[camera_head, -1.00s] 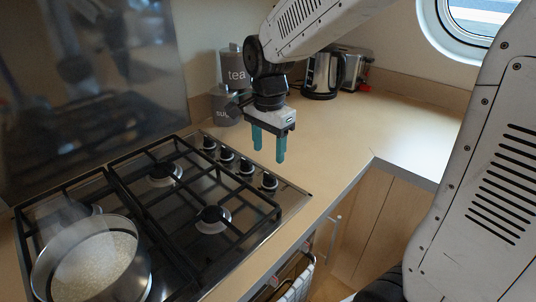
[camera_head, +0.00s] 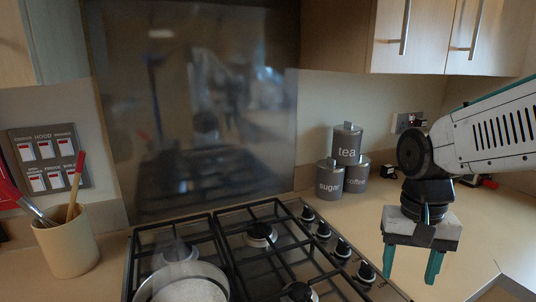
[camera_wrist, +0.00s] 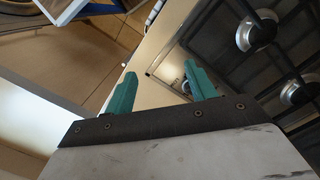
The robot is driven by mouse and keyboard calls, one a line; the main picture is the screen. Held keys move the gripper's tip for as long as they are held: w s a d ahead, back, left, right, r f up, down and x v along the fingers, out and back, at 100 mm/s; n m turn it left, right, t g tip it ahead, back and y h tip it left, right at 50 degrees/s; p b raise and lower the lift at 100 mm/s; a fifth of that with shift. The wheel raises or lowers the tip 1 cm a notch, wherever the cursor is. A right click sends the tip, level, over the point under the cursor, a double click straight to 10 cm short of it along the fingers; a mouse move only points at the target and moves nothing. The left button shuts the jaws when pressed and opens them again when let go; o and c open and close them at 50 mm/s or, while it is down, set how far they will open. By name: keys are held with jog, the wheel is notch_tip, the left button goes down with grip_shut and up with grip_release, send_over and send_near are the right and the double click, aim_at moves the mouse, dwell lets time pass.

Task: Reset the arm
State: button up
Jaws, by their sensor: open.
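My gripper (camera_head: 411,264) is at the right of the head view, above the counter just right of the hob. Its two teal fingers point down, spread apart, with nothing between them. In the wrist view my gripper (camera_wrist: 160,88) also shows open and empty, with the counter edge and a corner of the hob beyond the fingers. My arm reaches in from the right side of the head view.
The hob (camera_head: 225,240) carries a pot (camera_head: 182,286) at front left. Tea (camera_head: 347,143), sugar (camera_head: 329,181) and coffee (camera_head: 356,176) canisters stand behind the knobs. A utensil pot (camera_head: 66,246) stands at left. Wall cupboards (camera_head: 420,35) hang above right. Counter (camera_head: 465,255) around my gripper is mostly clear.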

jog(key=s+d+r+n+t, duration=0.1)
jog(key=s+r+n+t, duration=0.1)
jog(key=s, duration=0.9)
jog(key=shift+d+r+n, duration=0.35)
jog(key=shift+r+n, duration=0.35)
jog(key=shift+n, duration=0.1)
